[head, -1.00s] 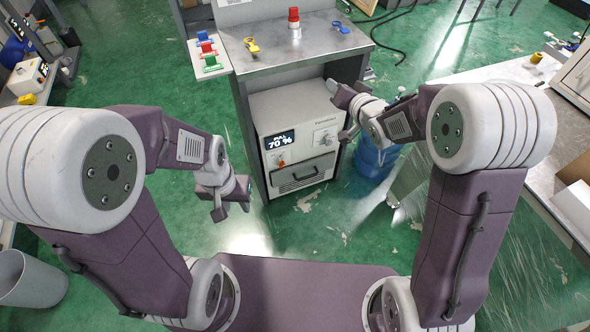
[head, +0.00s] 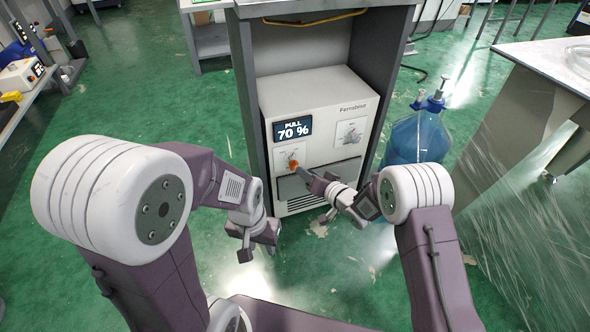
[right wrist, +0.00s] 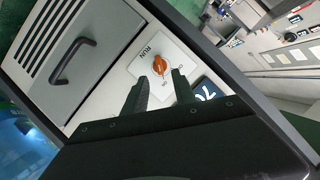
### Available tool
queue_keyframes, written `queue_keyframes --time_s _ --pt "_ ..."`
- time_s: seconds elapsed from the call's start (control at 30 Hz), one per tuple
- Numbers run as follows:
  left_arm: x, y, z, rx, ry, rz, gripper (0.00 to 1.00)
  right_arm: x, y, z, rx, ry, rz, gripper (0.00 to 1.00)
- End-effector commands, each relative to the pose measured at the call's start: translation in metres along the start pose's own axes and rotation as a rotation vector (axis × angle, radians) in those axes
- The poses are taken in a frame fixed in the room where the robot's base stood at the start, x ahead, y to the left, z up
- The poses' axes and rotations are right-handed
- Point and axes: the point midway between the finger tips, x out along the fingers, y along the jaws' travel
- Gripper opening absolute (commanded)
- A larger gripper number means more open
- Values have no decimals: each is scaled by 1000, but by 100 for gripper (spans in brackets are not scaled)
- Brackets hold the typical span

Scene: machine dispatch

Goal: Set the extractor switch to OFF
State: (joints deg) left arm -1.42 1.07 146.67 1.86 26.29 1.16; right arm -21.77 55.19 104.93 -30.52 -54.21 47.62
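The extractor (head: 325,115) is a pale box in a grey cabinet, with a lit display (head: 292,128) reading "PULL 70 %". Its orange rotary switch (head: 293,164) sits on a white label plate below the display. The switch also shows in the right wrist view (right wrist: 159,66), with "RUN" legible beside it; I cannot tell which mark it points to. My right gripper (head: 303,172) is at the switch, fingertips close to it. In the right wrist view its fingers (right wrist: 160,84) are apart, just short of the knob; contact is unclear. My left gripper (head: 258,250) hangs empty and open, left of the cabinet front.
A drawer with a dark handle (right wrist: 74,62) lies beside the switch. A second white plate (head: 350,132) is on the panel's right. A blue bottle (head: 420,135) stands right of the cabinet, and a metal table (head: 545,70) further right.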

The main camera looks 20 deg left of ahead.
Motion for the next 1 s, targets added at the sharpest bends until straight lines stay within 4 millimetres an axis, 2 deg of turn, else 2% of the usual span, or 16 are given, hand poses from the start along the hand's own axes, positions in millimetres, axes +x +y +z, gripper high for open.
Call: queue_keyframes --time_s 0.07,0.2,0.33,0.5,0.73,0.77,0.87,1.0 --pt "-4 0 0 0 0 0 36 13 -2 0 -1 -1 -1 33" --pt "26 0 3 0 0 0 36 48 4 7 -3 2 -3 33" --pt "40 -1 4 0 -1 0 36 70 4 5 -1 1 -1 33" --pt "46 -1 5 0 -1 0 36 83 1 2 0 0 1 33" --pt "45 -1 5 0 0 0 36 83 0 0 1 -1 2 33" --pt "45 -1 5 0 0 0 36 83 0 0 1 -1 2 30" --pt "45 -1 5 0 0 0 36 83 0 0 1 0 2 2" --pt "44 -1 5 0 0 0 36 83 0 0 0 0 2 0"
